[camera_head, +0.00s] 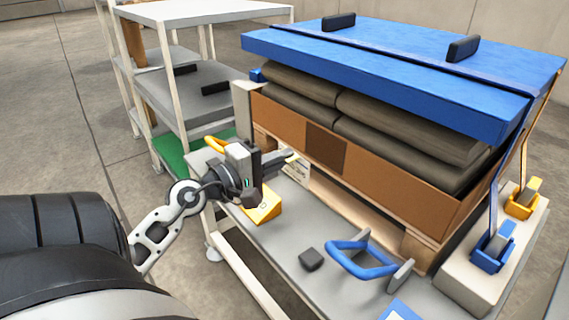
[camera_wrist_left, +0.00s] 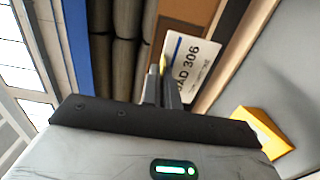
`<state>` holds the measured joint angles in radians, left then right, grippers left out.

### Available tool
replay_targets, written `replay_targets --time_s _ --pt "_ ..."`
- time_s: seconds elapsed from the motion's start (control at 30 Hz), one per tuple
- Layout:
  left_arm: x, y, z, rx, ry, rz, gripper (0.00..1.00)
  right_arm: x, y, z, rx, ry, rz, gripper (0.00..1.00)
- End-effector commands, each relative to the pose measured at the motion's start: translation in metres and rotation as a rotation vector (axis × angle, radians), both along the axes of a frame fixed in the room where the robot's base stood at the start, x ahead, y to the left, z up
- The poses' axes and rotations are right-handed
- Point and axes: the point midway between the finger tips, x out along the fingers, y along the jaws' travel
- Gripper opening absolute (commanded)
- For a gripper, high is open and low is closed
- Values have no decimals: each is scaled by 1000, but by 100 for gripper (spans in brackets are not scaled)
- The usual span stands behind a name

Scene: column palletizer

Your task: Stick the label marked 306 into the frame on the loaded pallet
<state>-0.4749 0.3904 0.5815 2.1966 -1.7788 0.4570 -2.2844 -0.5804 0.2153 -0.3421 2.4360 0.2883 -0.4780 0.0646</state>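The label marked 306 (camera_wrist_left: 186,66) is a white card with dark print and a dark blue band, tilted at my left gripper's fingertips in the left wrist view. Its white surface partly shows in the head view (camera_head: 297,167). My left gripper (camera_head: 284,158) appears shut on the label's edge, where a yellowish strip shows between the fingers (camera_wrist_left: 161,88). The loaded pallet (camera_head: 418,246) carries a brown carton sleeve (camera_head: 385,176) around dark sacks. A dark brown square patch (camera_head: 325,147) is on the sleeve's near side, up and right of the gripper; I cannot tell whether it is the frame. My right gripper is not in view.
A grey bench (camera_head: 262,226) runs before the pallet, with a yellow block (camera_head: 264,207), a dark block (camera_head: 311,259) and a blue-handled tool (camera_head: 360,262). A blue lid (camera_head: 400,66) overhangs the sacks. A shelf cart (camera_head: 205,12) stands at the back left.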

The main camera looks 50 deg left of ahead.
Motion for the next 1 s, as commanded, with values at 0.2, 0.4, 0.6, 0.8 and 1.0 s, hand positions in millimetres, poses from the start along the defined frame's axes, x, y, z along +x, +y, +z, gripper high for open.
replay_targets --time_s 0.2,0.4,0.6,0.8,1.0 --pt "1 8 2 -2 -16 27 0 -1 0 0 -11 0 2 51" --pt "18 6 3 -3 -15 25 0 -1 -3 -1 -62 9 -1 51" --pt "39 4 3 -2 -15 25 0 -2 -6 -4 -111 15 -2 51" --pt "59 3 2 -4 -14 25 0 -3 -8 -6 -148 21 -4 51" --pt "76 1 1 -2 -13 25 0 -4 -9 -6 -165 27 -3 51"
